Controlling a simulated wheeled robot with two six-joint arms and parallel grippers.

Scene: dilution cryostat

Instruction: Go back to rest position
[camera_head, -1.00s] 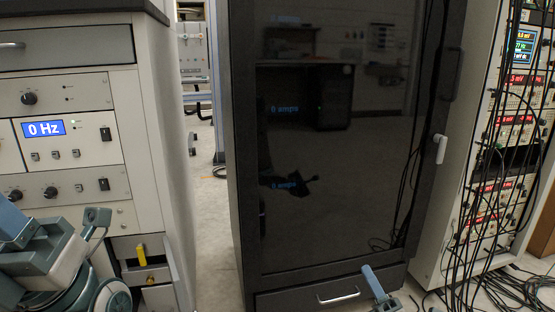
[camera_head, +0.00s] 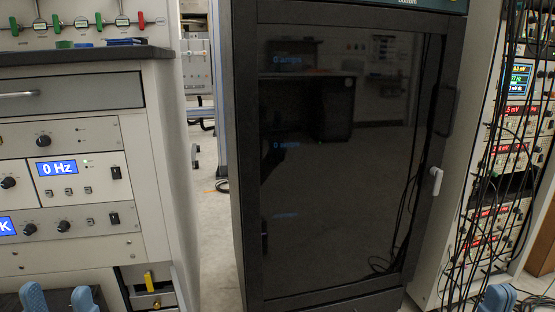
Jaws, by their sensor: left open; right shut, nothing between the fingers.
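My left gripper (camera_head: 58,299) shows at the bottom left edge, in front of the grey and white instrument cabinet. Its two blue fingertips stand apart with nothing seen between them. My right gripper (camera_head: 497,298) shows at the bottom right, in front of the lower part of the instrument rack. Only its blue tip is in view, and it is shut and empty. The rest of both arms is below the picture.
A dark glass-doored cabinet (camera_head: 335,165) stands in the middle. The instrument cabinet (camera_head: 160,150) is at left, with a yellow-handled valve (camera_head: 149,281) low down. A rack with hanging black cables (camera_head: 490,190) is at right. Bare floor (camera_head: 212,240) shows between the cabinets.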

